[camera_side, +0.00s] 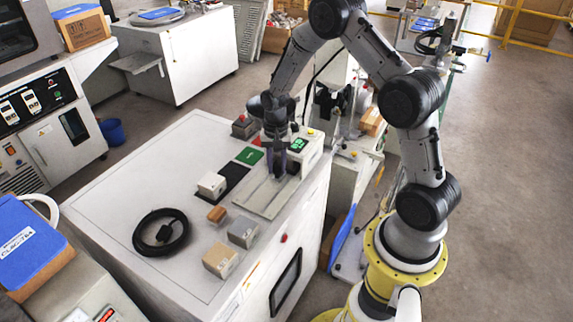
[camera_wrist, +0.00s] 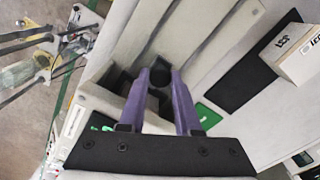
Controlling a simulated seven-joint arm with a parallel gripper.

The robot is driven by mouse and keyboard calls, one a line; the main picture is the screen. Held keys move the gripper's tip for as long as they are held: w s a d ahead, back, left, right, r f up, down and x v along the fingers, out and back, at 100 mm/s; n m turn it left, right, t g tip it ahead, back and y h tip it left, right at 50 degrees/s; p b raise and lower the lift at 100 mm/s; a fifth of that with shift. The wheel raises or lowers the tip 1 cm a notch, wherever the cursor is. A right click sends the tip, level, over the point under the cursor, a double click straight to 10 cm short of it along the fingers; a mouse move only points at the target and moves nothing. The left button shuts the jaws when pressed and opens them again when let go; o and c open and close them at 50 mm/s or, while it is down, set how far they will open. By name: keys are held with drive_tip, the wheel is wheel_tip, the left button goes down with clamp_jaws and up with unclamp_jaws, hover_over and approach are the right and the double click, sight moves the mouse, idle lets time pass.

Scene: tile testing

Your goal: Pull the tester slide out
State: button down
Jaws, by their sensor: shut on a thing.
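The tester slide (camera_side: 256,200) is a flat light grey plate with long rails, lying on the white bench top in front of the tester housing (camera_side: 308,150). My gripper (camera_side: 279,178) points down at the slide's housing end. In the wrist view the slide's rails (camera_wrist: 190,35) run up and away from the fingers. The purple fingers of my gripper (camera_wrist: 160,74) stand on either side of a dark round knob (camera_wrist: 159,75) and are shut on it. The knob's base is partly hidden, and in the side view the fingers cover it.
A white block (camera_side: 212,184) stands on a black mat (camera_side: 231,180) left of the slide. A green pad (camera_side: 249,156) lies behind. A brown block (camera_side: 217,214), a grey block (camera_side: 243,231), a tan block (camera_side: 221,260) and a black cable coil (camera_side: 161,231) are nearer the front.

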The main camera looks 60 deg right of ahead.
drive_tip(key=shift+a, duration=2.8)
drive_tip(key=shift+a, duration=3)
drive_tip(key=c, duration=0.6)
unclamp_jaws()
drive_tip(key=shift+c, duration=0.2)
drive_tip(key=shift+r, duration=0.1)
drive_tip(key=shift+r, duration=2.95)
